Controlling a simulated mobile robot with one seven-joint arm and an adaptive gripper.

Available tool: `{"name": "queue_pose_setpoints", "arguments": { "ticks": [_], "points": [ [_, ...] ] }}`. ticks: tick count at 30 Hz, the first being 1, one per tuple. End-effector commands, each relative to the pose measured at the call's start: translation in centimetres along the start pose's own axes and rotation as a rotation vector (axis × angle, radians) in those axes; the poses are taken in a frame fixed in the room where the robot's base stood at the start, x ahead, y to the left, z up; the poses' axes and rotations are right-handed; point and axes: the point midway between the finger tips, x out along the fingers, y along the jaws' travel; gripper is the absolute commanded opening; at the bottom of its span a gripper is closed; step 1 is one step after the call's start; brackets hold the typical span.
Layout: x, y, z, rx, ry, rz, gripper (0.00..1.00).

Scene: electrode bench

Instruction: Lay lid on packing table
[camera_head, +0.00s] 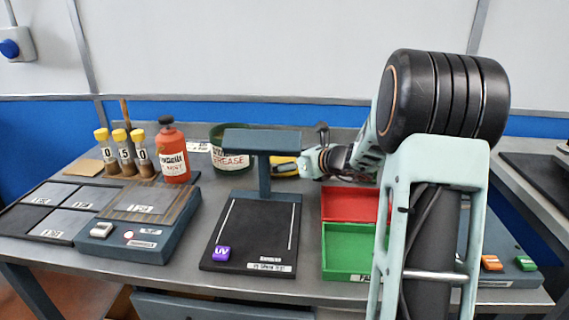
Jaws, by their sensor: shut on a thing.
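My gripper (308,162) is behind the right end of the test stand's top plate, pointing left.
The dark UV test stand (264,140) rises just in front of my gripper. A red bottle (172,155) and several yellow-capped vials (122,145) stand at left. Red (349,205) and green (345,245) trays lie by my arm. Another bench surface (540,190) is at right.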

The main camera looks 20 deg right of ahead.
Motion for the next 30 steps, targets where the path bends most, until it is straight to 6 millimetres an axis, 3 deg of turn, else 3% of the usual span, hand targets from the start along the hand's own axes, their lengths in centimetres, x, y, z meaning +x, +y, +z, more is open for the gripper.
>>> {"name": "queue_pose_setpoints", "arguments": {
  "ticks": [7,8,10,21,26,30],
  "points": [
    [0.1,0.0,-0.3,0.000,0.000,0.000,0.67],
    [0.1,0.0,-0.2,0.000,0.000,0.000,0.94],
    [0.1,0.0,-0.1,0.000,0.001,0.000,1.00],
    [-0.1,0.0,0.2,0.000,0.000,0.000,1.00],
    [-2.6,-0.1,0.3,0.000,0.001,-0.003,1.00],
    [-5.8,-0.1,0.3,0.000,0.001,-0.003,1.00]
  ]
}}
